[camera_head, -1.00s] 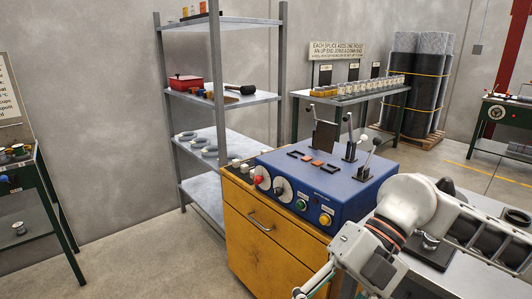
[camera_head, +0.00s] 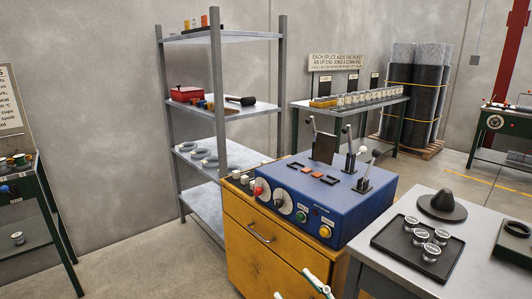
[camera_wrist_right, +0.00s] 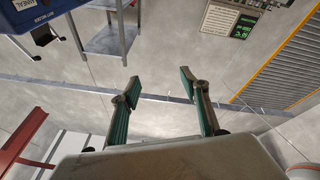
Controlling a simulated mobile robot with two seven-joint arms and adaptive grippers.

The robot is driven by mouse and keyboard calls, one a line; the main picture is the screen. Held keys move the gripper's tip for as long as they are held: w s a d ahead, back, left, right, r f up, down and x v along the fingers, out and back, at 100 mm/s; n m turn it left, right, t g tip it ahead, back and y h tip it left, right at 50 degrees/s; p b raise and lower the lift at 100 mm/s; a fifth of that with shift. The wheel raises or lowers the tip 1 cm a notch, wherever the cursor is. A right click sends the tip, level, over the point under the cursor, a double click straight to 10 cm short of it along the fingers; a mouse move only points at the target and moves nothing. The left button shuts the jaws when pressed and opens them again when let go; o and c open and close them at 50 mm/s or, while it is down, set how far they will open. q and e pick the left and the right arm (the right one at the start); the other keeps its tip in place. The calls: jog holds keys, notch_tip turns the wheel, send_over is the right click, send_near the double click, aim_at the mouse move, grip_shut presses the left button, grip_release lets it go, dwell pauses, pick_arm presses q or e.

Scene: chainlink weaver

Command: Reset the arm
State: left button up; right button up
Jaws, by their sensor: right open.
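My right gripper (camera_head: 299,288) shows at the bottom edge of the head view, in front of the yellow cabinet. Only its pale, green-edged fingers show there, spread apart. In the right wrist view the gripper (camera_wrist_right: 158,86) has its two green fingers wide apart with nothing between them. The rest of my right arm is out of the head view. My left gripper is in neither view now.
A blue control box (camera_head: 322,201) with levers sits on a yellow cabinet (camera_head: 262,240). A metal shelf (camera_head: 222,120) stands behind.

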jog(key=s+d+f+m+g+h, duration=0.1)
jog(key=s+d+f+m+h, duration=0.2)
jog(key=f, duration=0.5)
jog(key=s+d+f+m+h, duration=0.15)
jog(key=d+f+h, duration=0.3)
jog(key=f, duration=0.45)
jog(key=s+d+f+m+g+h, duration=0.1)
jog(key=s+d+f+g, duration=0.1)
jog(key=s+f, duration=0.4)
jog(key=s+d+f+m+g+h, duration=0.2)
jog(key=s+f, duration=0.3)
jog(key=f, duration=0.4)
jog(key=shift+s+d+g, duration=0.4)
jog(key=shift+d+g, duration=0.3)
jog(key=shift+d, duration=0.2)
